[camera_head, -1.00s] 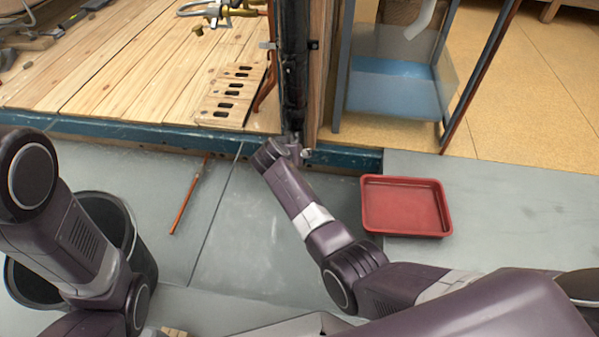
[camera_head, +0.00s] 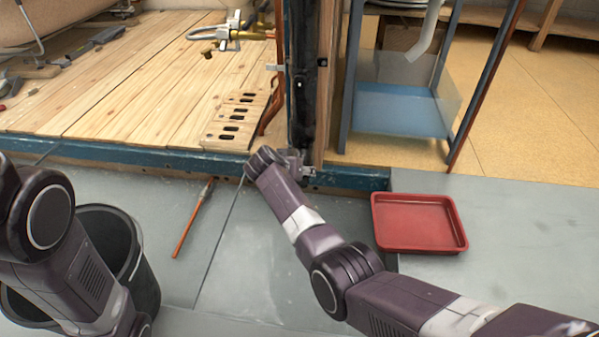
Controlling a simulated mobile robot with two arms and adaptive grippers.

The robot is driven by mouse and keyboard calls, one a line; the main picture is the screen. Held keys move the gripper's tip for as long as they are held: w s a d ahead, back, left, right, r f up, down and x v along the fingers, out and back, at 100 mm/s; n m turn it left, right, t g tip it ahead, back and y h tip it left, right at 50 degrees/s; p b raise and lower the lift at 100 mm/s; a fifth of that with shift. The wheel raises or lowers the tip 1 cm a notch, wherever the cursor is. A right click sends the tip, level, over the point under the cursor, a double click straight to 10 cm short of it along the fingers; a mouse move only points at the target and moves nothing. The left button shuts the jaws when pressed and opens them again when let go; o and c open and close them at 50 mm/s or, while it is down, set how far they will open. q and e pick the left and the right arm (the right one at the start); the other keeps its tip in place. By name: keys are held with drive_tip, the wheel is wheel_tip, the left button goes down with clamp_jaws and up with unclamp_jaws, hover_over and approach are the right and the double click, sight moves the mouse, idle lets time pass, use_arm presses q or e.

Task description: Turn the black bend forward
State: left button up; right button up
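The black bend is not clearly visible; a black vertical pipe (camera_head: 301,75) runs down the post, and its lower end is hidden behind my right arm's wrist. My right gripper (camera_head: 307,172) is at the foot of this pipe, mostly hidden by its own wrist. I cannot tell whether its fingers are open or shut, or whether they touch anything. My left arm is at the left edge, and its gripper is outside the view.
A red tray (camera_head: 418,247) lies on the grey floor at right. A black bucket (camera_head: 145,285) stands behind my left arm. A copper-coloured rod (camera_head: 189,228) lies on the floor. A wooden platform with a blue edge (camera_head: 110,154) is at left, a blue-framed stand (camera_head: 400,110) behind.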

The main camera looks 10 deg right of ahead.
sight(304, 147)
drive_tip(key=o, duration=1.7)
wheel_tip(304, 147, up, 10)
